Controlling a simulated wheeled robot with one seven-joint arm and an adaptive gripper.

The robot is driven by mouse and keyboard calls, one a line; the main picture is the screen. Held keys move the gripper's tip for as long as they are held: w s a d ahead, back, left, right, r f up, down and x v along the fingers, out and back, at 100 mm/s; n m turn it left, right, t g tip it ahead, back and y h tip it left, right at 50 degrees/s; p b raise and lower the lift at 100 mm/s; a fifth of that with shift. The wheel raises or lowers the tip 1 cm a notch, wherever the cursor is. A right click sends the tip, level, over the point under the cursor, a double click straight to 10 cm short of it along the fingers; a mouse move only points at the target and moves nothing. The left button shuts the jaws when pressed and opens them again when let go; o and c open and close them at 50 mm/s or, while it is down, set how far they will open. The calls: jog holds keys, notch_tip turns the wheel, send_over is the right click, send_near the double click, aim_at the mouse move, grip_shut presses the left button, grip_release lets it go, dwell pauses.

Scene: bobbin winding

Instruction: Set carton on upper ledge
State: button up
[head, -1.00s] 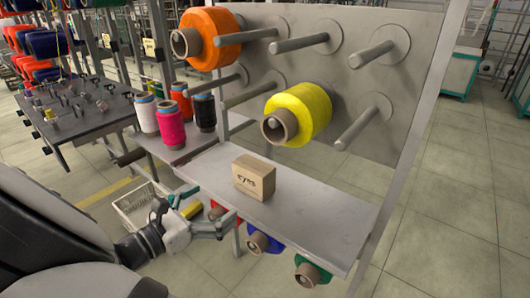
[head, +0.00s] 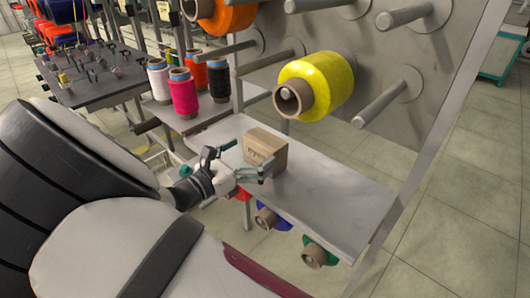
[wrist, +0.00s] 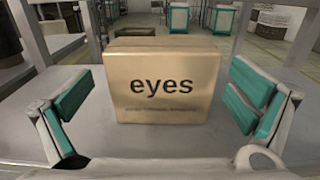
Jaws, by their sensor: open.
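The carton (head: 265,150) is a small brown box standing upright on a grey ledge (head: 325,193) of the rack. In the wrist view the carton (wrist: 163,84) faces me with the word "eyes" on its front. My gripper (head: 243,160) is open at the ledge's front edge, right in front of the carton. In the wrist view its teal-padded fingers (wrist: 160,106) spread to the left and right of the carton, with gaps on both sides. The carton is not gripped.
A yellow bobbin (head: 317,86) and an orange bobbin (head: 222,14) hang on pegs above the ledge. Several upright spools, including a pink one (head: 183,92), stand to the left. A blue bobbin (head: 270,217) and a green one (head: 318,252) hang below. The ledge's right part is bare.

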aim_at(257, 150)
jog(key=b+x, duration=0.1)
jog(key=x, duration=0.4)
jog(key=shift+s+f, duration=0.1)
jog(key=shift+f, duration=0.05)
jog(key=c, duration=1.2)
